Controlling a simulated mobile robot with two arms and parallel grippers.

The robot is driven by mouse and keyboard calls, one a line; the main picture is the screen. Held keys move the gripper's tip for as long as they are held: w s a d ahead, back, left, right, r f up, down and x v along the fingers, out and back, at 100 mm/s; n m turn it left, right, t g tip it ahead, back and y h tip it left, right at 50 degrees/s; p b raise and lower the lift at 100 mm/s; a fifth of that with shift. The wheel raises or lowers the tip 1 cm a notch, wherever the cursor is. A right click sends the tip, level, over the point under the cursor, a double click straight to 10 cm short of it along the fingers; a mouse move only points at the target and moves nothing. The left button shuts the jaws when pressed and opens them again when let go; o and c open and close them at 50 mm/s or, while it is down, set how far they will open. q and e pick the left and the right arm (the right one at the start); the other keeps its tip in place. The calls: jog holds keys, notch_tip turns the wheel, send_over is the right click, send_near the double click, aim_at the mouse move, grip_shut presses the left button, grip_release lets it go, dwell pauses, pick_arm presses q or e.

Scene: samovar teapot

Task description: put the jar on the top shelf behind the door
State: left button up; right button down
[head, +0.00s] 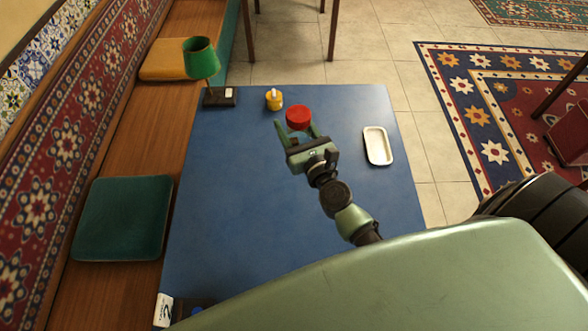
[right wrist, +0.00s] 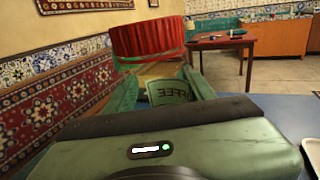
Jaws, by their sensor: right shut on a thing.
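The jar has a wide red lid (head: 298,117), and its body is mostly hidden in the head view. In the right wrist view the red ribbed lid (right wrist: 150,40) sits above a dark green jar body (right wrist: 168,92) with partly visible lettering. My right gripper (head: 297,130) is shut on the jar, with one green finger on each side below the lid. The jar is upright over the far part of the blue table (head: 240,190). I cannot tell whether its base touches the table. No door or top shelf is in view. My left gripper is not in view.
A green lamp (head: 201,60) and a small yellow pot (head: 274,100) stand at the table's far left. A white tray (head: 377,146) lies to the right. A wooden bench with a teal cushion (head: 123,218) borders the left. The table's left middle is clear.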

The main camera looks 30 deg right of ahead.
notch_tip(320, 180, down, 17)
jog(key=b, duration=1.5)
jog(key=shift+f, duration=0.1)
jog(key=shift+f, duration=0.2)
jog(key=c, duration=0.5)
grip_release()
jog(key=shift+r, duration=0.1)
